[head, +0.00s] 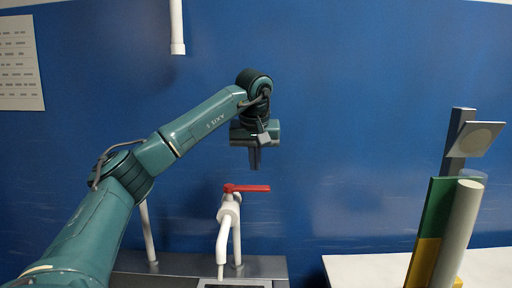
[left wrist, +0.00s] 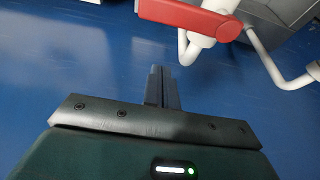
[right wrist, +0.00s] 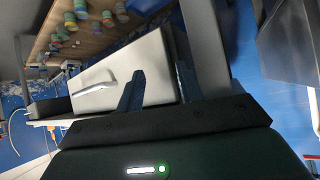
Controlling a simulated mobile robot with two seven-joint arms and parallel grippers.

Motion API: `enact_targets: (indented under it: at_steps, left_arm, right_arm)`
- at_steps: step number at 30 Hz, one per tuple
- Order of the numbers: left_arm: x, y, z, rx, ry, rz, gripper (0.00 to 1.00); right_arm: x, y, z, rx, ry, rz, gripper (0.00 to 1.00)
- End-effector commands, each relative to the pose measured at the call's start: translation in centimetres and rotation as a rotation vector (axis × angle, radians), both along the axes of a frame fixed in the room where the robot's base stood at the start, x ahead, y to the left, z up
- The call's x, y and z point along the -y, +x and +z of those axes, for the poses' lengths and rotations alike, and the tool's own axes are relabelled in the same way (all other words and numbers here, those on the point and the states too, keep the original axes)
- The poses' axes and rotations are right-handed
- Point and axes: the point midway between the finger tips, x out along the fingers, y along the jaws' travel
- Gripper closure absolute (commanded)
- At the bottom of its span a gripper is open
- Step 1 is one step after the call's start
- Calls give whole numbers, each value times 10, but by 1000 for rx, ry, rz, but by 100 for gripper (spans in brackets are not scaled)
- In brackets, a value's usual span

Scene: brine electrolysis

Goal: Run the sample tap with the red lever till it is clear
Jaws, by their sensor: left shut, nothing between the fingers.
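The white sample tap (head: 226,228) stands on a grey unit against the blue wall, its spout pointing down. Its red lever (head: 250,188) lies about level on top and points right in the head view. The lever also shows large at the top of the left wrist view (left wrist: 190,18). My left gripper (head: 254,166) is shut and empty, pointing down above the lever and apart from it. Its closed fingers show in the left wrist view (left wrist: 161,82). My right gripper (right wrist: 160,80) is open, with nothing between its fingers, away from the tap.
A grey unit (head: 180,264) carries the tap, with a dark-topped basin below the spout. A white vertical pipe (head: 177,28) hangs above. At right, a white bench (head: 370,268) stands near a green and yellow panel (head: 432,222) and a pale cylinder (head: 458,230).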

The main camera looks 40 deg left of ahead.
Motion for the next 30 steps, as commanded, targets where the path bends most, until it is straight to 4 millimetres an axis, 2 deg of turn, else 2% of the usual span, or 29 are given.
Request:
enact_targets:
  at_steps: [1,4,9,15,30]
  left_arm:
    - [-3,2,-12,-5,1,1,100]
    - [-8,7,-31,-3,1,2,100]
    - [9,-11,-27,1,2,-3,100]
    - [18,-22,-27,2,1,0,100]
    - [16,-26,-28,2,0,-6,100]
  right_arm:
    - [0,0,2,1,0,0,64]
    - [0,1,3,2,1,0,64]
    - [0,3,7,7,1,-2,64]
    - [0,7,8,9,4,-12,64]
    - [-1,7,7,7,7,-15,64]
